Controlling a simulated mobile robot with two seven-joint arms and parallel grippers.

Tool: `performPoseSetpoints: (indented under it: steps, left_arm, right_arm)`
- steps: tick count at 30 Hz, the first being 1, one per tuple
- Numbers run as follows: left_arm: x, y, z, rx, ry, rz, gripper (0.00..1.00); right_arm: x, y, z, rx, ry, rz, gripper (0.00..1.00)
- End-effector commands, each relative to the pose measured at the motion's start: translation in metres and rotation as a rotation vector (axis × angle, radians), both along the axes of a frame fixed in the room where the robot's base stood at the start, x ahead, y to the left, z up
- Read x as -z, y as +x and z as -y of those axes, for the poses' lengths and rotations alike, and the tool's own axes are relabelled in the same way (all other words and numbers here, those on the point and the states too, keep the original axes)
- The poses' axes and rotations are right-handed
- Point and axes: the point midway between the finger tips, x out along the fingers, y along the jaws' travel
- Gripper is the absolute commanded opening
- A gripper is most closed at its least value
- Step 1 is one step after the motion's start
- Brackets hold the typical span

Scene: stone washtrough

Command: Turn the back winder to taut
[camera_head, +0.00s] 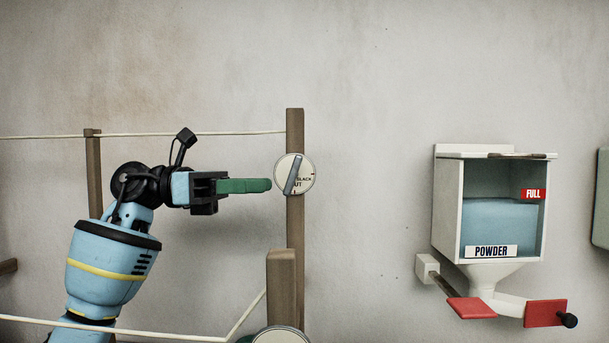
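The back winder (306,171) is a round white dial on the back wooden post (295,225), in the middle of the head view. Its grey bar handle (293,175) is tilted, upper end to the right. "SLACK" shows to the right of the bar; a word ending in "UT" is partly hidden by the bar. My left gripper (268,185) has green fingers pointing right at the dial, their tips just left of its rim and apparently apart from it. The fingers overlap side-on, so their opening is hidden. My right gripper is out of view.
A pale line (210,134) runs from the back post to a left post (94,175). A front post (282,290) stands below, with another dial (279,336) cut off. A powder dispenser (448,215) with red paddles hangs at right. Wall between is clear.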

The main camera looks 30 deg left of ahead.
Motion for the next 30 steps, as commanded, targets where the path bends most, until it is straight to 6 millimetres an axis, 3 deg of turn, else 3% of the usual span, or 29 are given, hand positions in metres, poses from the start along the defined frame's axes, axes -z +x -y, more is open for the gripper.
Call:
performPoseSetpoints:
  steps: [4, 14, 30]
  left_arm:
    - [-0.018, -0.009, -0.010, -0.034, 0.041, 0.028, 0.27]
    - [-0.022, -0.010, -0.009, -0.040, 0.050, 0.032, 0.27]
    - [-0.024, 0.025, 0.049, -0.039, 0.048, 0.035, 0.27]
  right_arm:
    - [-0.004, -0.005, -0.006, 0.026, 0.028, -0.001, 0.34]
    - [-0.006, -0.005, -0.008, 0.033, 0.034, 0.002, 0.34]
    - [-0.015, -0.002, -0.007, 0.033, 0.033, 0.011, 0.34]
